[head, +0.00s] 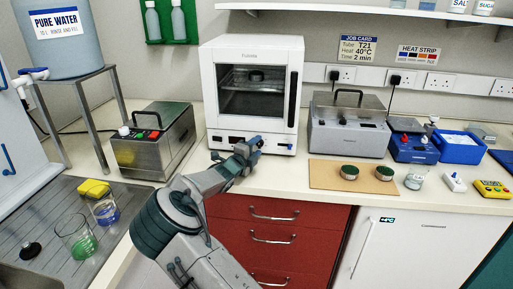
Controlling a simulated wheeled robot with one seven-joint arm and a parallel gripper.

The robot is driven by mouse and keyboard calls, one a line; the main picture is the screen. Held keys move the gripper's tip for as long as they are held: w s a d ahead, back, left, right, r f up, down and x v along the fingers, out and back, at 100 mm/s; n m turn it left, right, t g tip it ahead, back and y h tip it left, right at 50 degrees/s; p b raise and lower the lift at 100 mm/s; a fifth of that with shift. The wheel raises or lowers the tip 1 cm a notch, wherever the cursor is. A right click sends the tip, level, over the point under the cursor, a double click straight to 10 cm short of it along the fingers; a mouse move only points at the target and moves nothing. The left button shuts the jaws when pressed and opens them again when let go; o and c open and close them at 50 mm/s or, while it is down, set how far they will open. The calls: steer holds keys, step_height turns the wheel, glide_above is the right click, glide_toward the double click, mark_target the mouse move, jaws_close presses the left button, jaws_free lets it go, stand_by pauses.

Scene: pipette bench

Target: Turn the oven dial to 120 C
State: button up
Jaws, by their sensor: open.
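The white oven (211,90) stands on the bench at the centre of the head view. Its glass door is shut and a shelf shows inside. A control strip (284,147) with small dark displays runs along its lower front. My gripper (253,144) is open in front of the middle of this strip, and looks close to the panel. The dial cannot be made out; my gripper and wrist cover part of the strip. I cannot tell whether the fingers are around the dial or touching it, nor read its setting.
A steel bath (152,150) stands left of the oven, and a lidded grey instrument (348,137) to the right. A tan board (330,176) with green-topped dishes lies right of my gripper. Red drawers (275,222) are below the bench edge.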

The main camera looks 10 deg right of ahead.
steer(key=shift+w+d, duration=0.15)
steer(key=shift+w, duration=0.05)
steer(key=c, duration=1)
